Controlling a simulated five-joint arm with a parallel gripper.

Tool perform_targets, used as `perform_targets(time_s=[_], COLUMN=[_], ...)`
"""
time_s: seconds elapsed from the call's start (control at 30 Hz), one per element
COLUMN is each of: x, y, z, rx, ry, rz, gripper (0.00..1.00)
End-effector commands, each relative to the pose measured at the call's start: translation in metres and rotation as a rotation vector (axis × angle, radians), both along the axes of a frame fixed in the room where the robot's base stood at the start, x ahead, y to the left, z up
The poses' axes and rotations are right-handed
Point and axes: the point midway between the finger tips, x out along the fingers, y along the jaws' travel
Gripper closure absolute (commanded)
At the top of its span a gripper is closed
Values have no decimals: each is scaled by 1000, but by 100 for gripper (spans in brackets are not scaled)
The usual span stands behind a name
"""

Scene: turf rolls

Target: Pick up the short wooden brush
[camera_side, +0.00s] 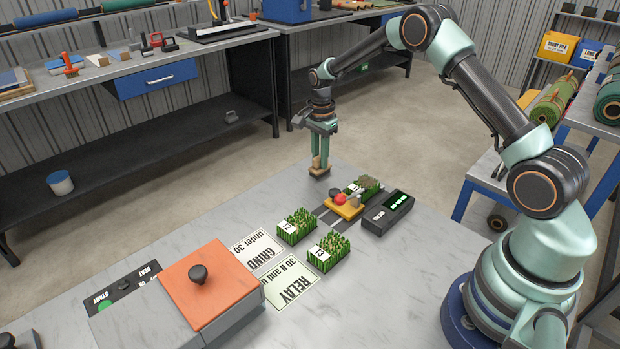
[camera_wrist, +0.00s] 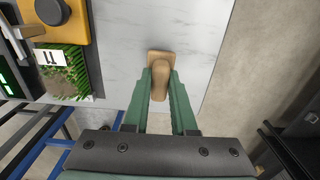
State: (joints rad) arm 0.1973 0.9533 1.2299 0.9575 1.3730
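The short wooden brush (camera_side: 320,169) stands near the far corner of the light marble-look worktop (camera_side: 385,272), its pale base down and its handle up. It also shows in the wrist view (camera_wrist: 159,63). My gripper (camera_side: 320,160) points straight down over it. In the wrist view, the green fingers (camera_wrist: 161,78) lie on both sides of the handle, with no clear gap. The brush base appears to be on or very close to the worktop. The lower handle is partly hidden by the fingers in the side view.
A yellow block with knobs (camera_side: 343,207), a grey display unit (camera_side: 388,213) and several turf pieces (camera_side: 297,226) are nearby. A grey box with an orange lid (camera_side: 215,290) stands at the front left. The worktop's edge is close to the brush; the worktop left of it is clear.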

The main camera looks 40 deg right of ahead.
Motion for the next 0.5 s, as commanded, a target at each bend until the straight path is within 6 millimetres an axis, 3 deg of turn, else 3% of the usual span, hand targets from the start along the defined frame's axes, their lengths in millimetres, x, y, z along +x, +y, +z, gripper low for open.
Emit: perform_targets(time_s=[0.5], x=[0], y=[0], z=[6], rx=[0], ry=[-1], rz=[0], gripper=[100])
